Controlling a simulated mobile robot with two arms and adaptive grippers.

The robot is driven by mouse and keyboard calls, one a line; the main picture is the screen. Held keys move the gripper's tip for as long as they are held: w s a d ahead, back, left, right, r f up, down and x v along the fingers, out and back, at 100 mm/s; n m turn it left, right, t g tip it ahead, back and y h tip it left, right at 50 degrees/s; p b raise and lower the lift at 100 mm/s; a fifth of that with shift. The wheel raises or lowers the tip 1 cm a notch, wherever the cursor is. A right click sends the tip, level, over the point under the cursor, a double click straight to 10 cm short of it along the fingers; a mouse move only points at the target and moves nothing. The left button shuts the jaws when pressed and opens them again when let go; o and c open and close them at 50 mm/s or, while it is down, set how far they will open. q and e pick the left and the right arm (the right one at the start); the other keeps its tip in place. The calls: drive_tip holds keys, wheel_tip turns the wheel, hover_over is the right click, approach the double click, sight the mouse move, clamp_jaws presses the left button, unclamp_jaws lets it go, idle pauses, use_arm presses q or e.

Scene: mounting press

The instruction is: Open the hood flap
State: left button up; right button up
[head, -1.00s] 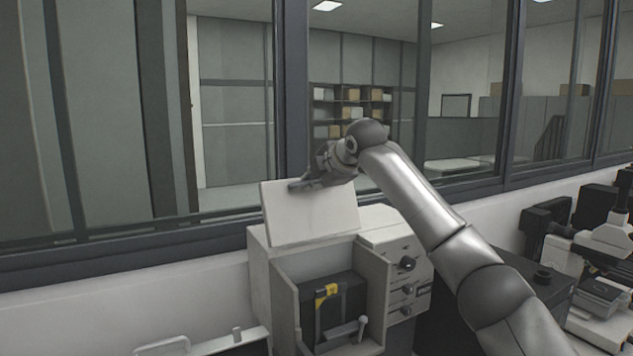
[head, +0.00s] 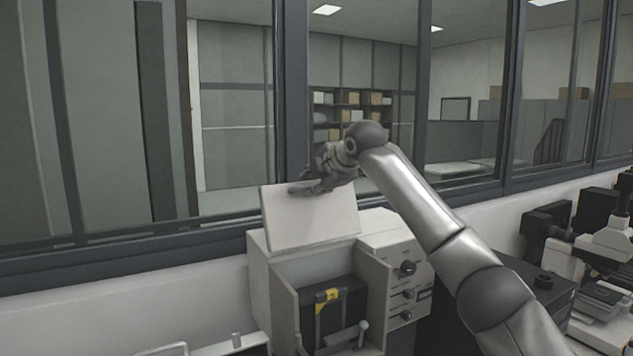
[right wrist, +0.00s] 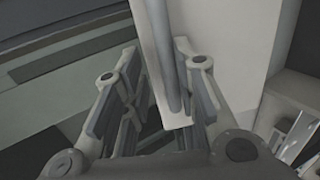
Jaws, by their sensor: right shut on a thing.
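The hood flap (head: 312,219) is a flat, pale panel standing raised on top of the white mounting press (head: 258,283), leaning back towards the window. The press front is open below it, with a black unit (head: 345,302) bearing a yellow mark inside. My right gripper (head: 308,187) is at the flap's upper part, shut on it. In the right wrist view, the fingers of my right gripper (right wrist: 160,80) stand on either side of a grey bar and the flap's pale edge (right wrist: 172,110). The exact finger contact is partly hidden. My left gripper is not in view.
A control panel with dark knobs (head: 407,268) is on the press's right side. A window frame (head: 130,255) runs close behind the press. Microscope-like equipment (head: 605,240) stands at the right. A pale object with a handle (head: 235,345) is at the lower left.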

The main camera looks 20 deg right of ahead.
drive_tip(key=v, duration=1.1)
drive_tip(key=shift+s+r, duration=0.25)
drive_tip(key=shift+s, duration=0.05)
drive_tip(key=shift+d, duration=0.1)
drive_tip(key=shift+s+r, duration=0.1)
drive_tip(key=shift+s, duration=0.1)
